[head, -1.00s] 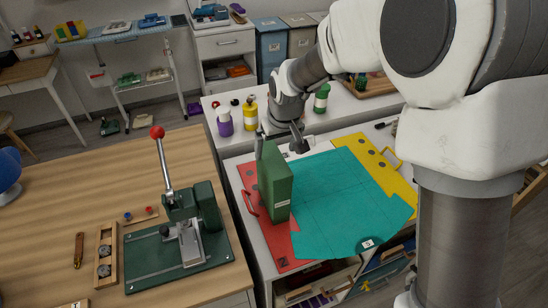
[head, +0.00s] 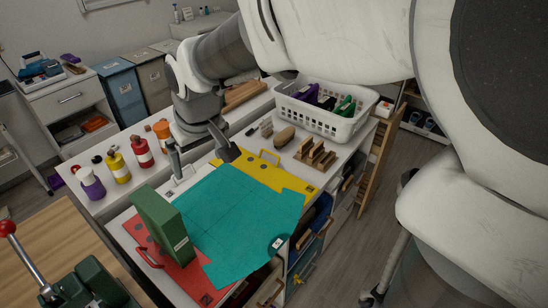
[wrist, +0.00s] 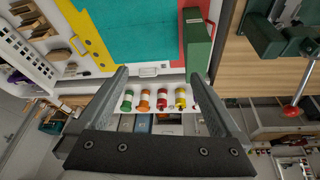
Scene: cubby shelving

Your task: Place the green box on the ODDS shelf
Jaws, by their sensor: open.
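The green box (head: 165,226) stands upright on the red sheet (head: 205,284), beside the left edge of the teal sheet (head: 235,215). Cubbies with stored things (head: 296,262) lie under the top's front edge. I cannot read an ODDS label.
A yellow sheet (head: 264,174) lies beside the teal one. A white basket (head: 330,123) and wooden blocks (head: 316,156) stand to the right. Several coloured bottles (head: 118,167) stand at the back left. A green press (head: 85,286) is at the lower left.

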